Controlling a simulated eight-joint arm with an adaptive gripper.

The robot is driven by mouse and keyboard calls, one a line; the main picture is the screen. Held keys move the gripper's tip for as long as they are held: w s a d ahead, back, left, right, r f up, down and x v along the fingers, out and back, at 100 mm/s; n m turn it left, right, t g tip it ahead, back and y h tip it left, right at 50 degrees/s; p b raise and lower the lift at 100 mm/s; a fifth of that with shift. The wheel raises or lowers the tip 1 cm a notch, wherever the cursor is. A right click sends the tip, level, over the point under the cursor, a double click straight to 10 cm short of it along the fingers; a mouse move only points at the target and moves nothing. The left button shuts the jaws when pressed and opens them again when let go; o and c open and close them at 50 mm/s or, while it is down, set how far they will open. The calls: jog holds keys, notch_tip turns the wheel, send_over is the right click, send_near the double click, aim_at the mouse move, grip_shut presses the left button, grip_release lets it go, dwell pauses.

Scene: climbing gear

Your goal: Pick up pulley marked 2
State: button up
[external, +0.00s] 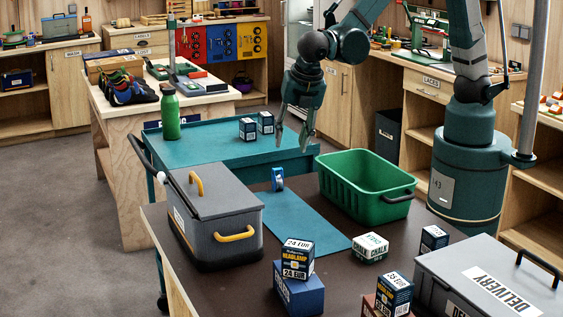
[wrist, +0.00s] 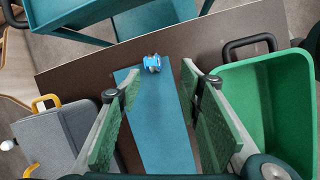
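A small blue and white pulley (external: 277,180) stands at the far end of the teal mat (external: 312,222) on the dark table. Its marking is too small to read. In the wrist view the pulley (wrist: 152,63) lies ahead of the fingers, near the mat's far edge. My gripper (external: 293,138) is open and empty, with its fingers pointing down, above and apart from the pulley. In the wrist view the green finger pads of my gripper (wrist: 160,95) are wide apart, one on each side of the mat.
A grey toolbox (external: 215,225) with yellow handles stands left of the mat. An open green crate (external: 365,195) stands right. Headlamp boxes (external: 297,262), a chalk box (external: 370,248) and a grey delivery case (external: 490,275) are nearer. A teal cart (external: 215,150) adjoins behind.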

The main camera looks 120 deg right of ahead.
aim_at(278, 168)
jog(key=shift+w+d+f+n+g+h+p, duration=0.2)
jog(key=shift+w+d+f+n+g+p, duration=0.1)
jog(key=shift+w+f+n+p, duration=0.5)
jog(key=shift+w+d+f+n+g+h+p, duration=0.25)
jog(key=shift+w+f, duration=0.3)
jog(key=shift+f, duration=0.45)
jog(key=shift+d+f, duration=0.1)
jog(key=shift+x, duration=1.2)
jog(key=shift+b+x, duration=0.6)
jog(key=shift+x, duration=1.95)
jog(key=c, duration=1)
